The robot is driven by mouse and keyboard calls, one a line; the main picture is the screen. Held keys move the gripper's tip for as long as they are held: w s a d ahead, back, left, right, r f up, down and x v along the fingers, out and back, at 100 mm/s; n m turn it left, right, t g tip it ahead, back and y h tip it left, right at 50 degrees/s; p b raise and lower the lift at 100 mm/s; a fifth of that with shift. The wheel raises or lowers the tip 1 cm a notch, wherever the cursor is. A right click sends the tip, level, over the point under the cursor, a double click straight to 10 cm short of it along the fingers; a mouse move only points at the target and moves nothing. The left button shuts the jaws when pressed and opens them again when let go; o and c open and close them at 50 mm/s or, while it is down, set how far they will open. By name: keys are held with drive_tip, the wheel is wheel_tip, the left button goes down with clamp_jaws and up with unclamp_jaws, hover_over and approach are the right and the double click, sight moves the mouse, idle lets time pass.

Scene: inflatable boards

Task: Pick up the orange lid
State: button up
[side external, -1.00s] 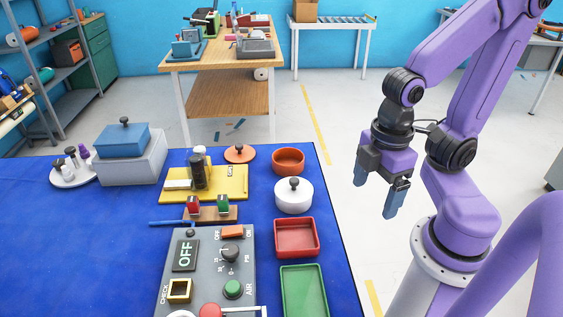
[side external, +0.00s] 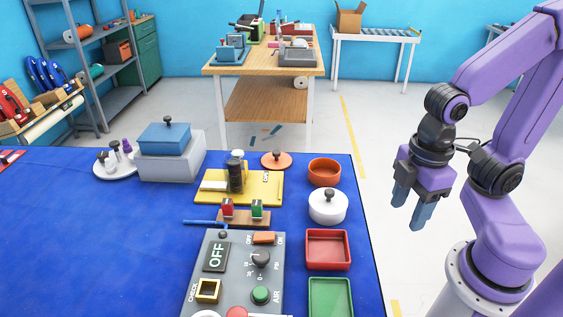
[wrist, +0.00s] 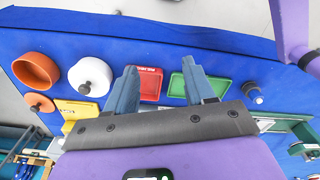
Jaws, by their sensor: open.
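The orange lid (side external: 277,160) is a flat disc with a small dark knob. It lies on the blue table near its back edge, left of the orange bowl (side external: 324,173). In the wrist view the orange lid (wrist: 40,103) is at the far left, just below the orange bowl (wrist: 36,72). My gripper (side external: 409,214) is open and empty, held in the air right of the table, pointing down. In the wrist view my gripper's fingers (wrist: 158,68) are apart, with the red tray between them in the picture. The gripper is well away from the lid.
A white lidded pot (side external: 328,207), a red tray (side external: 327,250) and a green tray (side external: 330,298) line the table's right side. A yellow board (side external: 265,187) with a dark cylinder is near the lid. A grey control panel (side external: 225,285) stands in front.

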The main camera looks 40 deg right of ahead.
drive_tip(key=w+a+r+n+h, duration=0.1)
drive_tip(key=w+a+r, duration=0.2)
drive_tip(key=w, duration=0.8)
drive_tip(key=w+a+r+n, duration=0.2)
drive_tip(key=w+a, duration=0.2)
drive_tip(key=w, duration=0.8)
drive_tip(key=n+h, duration=0.1)
drive_tip(key=n, duration=0.1)
hover_over(276, 152)
drive_tip(key=a, duration=0.3)
drive_tip(key=f, duration=0.1)
drive_tip(key=d+f, duration=0.1)
drive_tip(key=f, duration=0.4)
drive_tip(key=d+f, duration=0.1)
drive_tip(key=f, duration=0.5)
drive_tip(key=d+f, duration=0.1)
drive_tip(key=f, duration=0.5)
clamp_jaws()
